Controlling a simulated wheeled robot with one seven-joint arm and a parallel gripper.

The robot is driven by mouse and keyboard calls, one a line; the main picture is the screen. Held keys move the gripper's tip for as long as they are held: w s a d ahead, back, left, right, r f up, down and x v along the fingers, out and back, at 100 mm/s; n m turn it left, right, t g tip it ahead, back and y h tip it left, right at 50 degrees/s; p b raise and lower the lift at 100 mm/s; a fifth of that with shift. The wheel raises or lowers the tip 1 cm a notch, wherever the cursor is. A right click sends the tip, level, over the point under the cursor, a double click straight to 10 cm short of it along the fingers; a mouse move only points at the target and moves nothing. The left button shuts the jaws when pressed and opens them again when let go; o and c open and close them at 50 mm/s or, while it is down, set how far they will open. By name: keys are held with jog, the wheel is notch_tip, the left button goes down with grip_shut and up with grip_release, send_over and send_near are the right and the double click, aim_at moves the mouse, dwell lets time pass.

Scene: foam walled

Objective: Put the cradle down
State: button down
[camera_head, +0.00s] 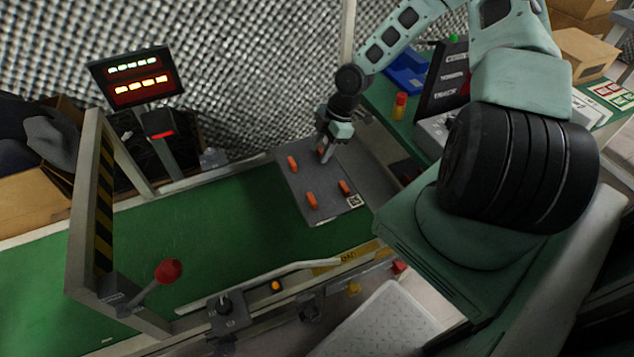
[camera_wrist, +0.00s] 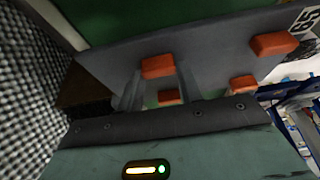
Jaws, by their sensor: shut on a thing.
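The cradle (camera_head: 325,180) is a grey flat plate with several orange blocks and a printed square code near one corner. It is at the right end of the green belt (camera_head: 200,225); I cannot tell whether it touches the belt. My gripper (camera_head: 327,152) is shut on the cradle near its far edge, by an orange block. In the wrist view the cradle (camera_wrist: 215,55) spans the upper middle, with the fingers (camera_wrist: 158,88) at its near edge, either side of an orange block (camera_wrist: 157,66). The exact contact of the fingertips is hidden.
A striped frame (camera_head: 95,200) stands across the belt at the left, with a red-knobbed lever (camera_head: 168,271). A lit display (camera_head: 137,77) stands behind. A green table (camera_head: 385,100) with a blue bin (camera_head: 405,70) is at right. The belt's middle is clear.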

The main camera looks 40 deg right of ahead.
jog(key=f, duration=0.3)
jog(key=f+b, duration=0.1)
jog(key=f, duration=0.6)
jog(key=shift+w+d+b, duration=0.1)
jog(key=shift+w+b, duration=0.15)
jog(key=shift+b, duration=0.15)
jog(key=shift+f, duration=0.1)
jog(key=c, duration=0.9)
grip_release()
